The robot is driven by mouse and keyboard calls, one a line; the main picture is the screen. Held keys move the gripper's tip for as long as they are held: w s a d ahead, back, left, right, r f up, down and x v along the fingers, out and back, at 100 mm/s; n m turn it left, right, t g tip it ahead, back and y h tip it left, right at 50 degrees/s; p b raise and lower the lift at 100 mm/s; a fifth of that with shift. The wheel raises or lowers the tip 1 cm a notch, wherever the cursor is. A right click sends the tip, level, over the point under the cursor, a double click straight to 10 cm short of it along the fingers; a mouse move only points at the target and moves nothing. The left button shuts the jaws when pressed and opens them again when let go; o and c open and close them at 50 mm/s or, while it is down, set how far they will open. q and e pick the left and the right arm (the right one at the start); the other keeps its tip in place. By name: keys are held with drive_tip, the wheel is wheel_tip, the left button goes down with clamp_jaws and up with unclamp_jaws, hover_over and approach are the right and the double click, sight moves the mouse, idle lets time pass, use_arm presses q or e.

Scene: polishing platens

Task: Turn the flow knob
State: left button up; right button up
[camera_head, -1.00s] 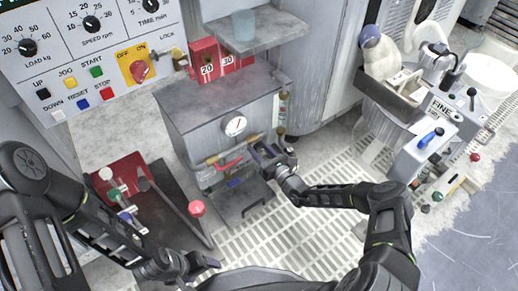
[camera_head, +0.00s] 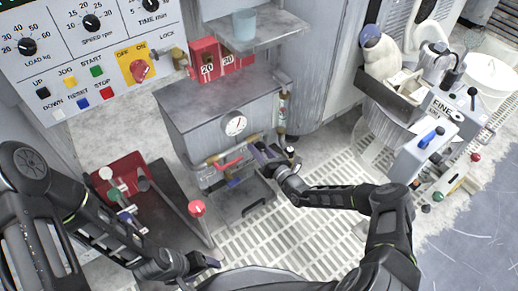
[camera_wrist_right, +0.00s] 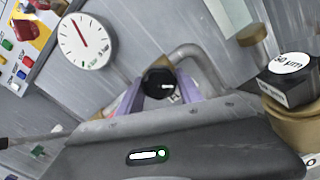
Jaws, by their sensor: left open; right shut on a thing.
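The flow knob (camera_wrist_right: 159,83) is black with a white mark pointing right in the right wrist view. It sits between the purple fingertips of my right gripper (camera_wrist_right: 160,98), which is shut on it. In the head view, my right gripper (camera_head: 260,152) is at the front of the grey tank box, beside the brass pipe, and hides the knob. A white round gauge (camera_head: 235,125) with a red needle is just above left of it; the gauge also shows in the right wrist view (camera_wrist_right: 86,42). My left gripper (camera_head: 207,263) is open and empty, low in the head view.
A red-handled valve (camera_head: 230,164) is left of my right gripper. A black cap marked 50 µm (camera_wrist_right: 290,80) stands close to its right. A red-topped lever (camera_head: 197,208) and a red tray (camera_head: 117,178) are at the left. The floor grating (camera_head: 320,235) is open.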

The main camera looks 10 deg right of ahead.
sight(260, 150)
drive_tip(key=shift+m, duration=1.2)
drive_tip(key=o, duration=1.4)
drive_tip(key=shift+c, duration=0.2)
drive_tip(key=p+v, duration=0.2)
drive_tip(key=v, duration=0.4)
drive_tip(key=shift+s+d+r, duration=0.1)
drive_tip(key=shift+s, duration=0.25)
drive_tip(key=shift+s+d, duration=0.15)
drive_tip(key=shift+s, duration=0.3)
